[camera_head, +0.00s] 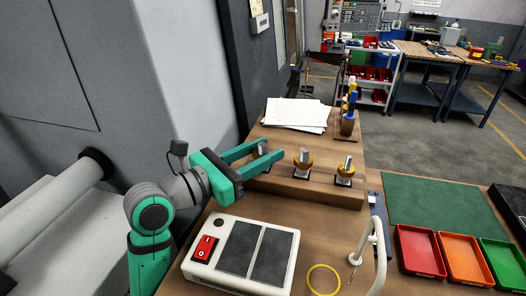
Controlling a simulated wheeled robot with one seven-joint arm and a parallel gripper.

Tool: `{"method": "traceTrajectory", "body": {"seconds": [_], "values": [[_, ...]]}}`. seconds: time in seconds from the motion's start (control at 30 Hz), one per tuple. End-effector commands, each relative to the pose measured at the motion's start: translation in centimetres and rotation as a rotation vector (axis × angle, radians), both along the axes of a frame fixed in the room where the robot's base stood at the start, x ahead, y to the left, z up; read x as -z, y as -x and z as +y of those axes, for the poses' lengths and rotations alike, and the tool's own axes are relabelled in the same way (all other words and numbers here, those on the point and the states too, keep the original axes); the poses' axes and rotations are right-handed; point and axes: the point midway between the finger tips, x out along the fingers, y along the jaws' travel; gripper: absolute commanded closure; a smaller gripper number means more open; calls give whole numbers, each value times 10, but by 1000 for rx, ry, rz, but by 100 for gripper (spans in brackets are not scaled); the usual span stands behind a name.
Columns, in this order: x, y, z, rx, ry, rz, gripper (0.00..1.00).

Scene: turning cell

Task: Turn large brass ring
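Three upright metal posts with brass-coloured rings stand in a row on a raised wooden shelf: one at the left (262,149), a middle one (303,161) and a right one (345,174). I cannot tell by size which ring is the large one. My green gripper (270,150) reaches in from the left. Its two fingers are apart, with the left post between them near the tips. The fingers hide most of the left ring, so I cannot tell whether they touch it.
A white box with a red switch (206,247) and dark pads stands in front. A thin yellow ring (323,280) lies near a white curved stand (378,246). Papers (296,113) and a tool holder (347,125) are behind. Coloured trays (421,250) are at the right.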

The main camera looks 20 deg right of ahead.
Motion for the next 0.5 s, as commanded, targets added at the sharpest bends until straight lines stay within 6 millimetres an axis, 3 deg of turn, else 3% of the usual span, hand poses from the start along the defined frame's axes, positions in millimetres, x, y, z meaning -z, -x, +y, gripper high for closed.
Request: {"method": "traceTrajectory", "body": {"seconds": [0.17, 0.5], "values": [[1, -1, 0, 24, -2, 3, 86], [1, -2, 0, 236, -5, 5, 86]]}}
